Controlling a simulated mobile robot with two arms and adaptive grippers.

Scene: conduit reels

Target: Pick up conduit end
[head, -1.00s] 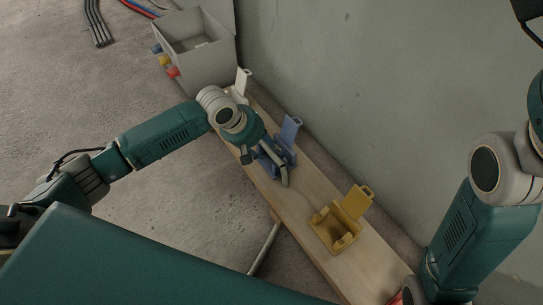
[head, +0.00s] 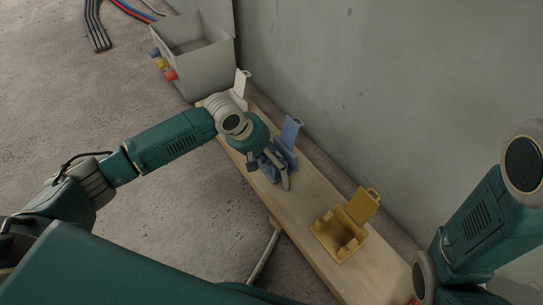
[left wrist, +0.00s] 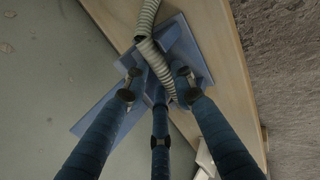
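The beige ribbed conduit end (left wrist: 152,58) lies over a blue clip holder (left wrist: 182,50) in the left wrist view. In the head view the conduit end (head: 285,182) hangs as a short grey curve beside the blue holder (head: 290,150), partly hidden by my gripper. My left gripper (head: 272,163) is right above the holder. Its dark blue fingers (left wrist: 158,78) are spread around the conduit, with gaps visible beside it. Whether any finger touches the conduit or holder, I cannot tell. My right arm shows at the right, but its gripper is outside the frame.
A wooden board (head: 300,205) runs along the wall and carries a yellow holder (head: 342,230) and a white one (head: 240,85). A grey box (head: 200,55) with coloured plugs stands at the far end. Bare floor lies left.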

